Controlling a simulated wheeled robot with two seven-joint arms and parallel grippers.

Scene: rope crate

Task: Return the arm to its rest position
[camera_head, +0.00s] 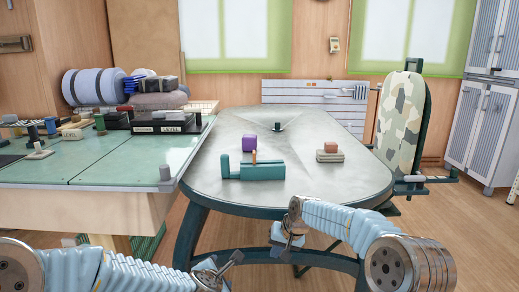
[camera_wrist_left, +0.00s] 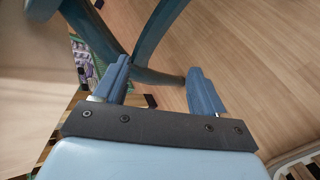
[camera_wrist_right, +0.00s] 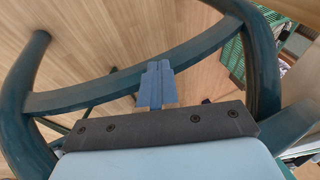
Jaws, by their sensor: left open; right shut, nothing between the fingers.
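My right gripper (camera_head: 290,232) is at the front edge of the grey-topped table (camera_head: 300,185), low in the head view. In the right wrist view its two blue fingers (camera_wrist_right: 156,85) are together with nothing between them, over the table's green legs and the wooden floor. My left gripper (camera_head: 225,268) is low at the bottom centre of the head view, in front of the table. In the left wrist view its fingers (camera_wrist_left: 158,82) stand wide apart and empty, with floor and a green table leg behind them.
A green-topped workbench (camera_head: 90,165) stands left. Bare floor (camera_head: 440,220) lies at the right.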

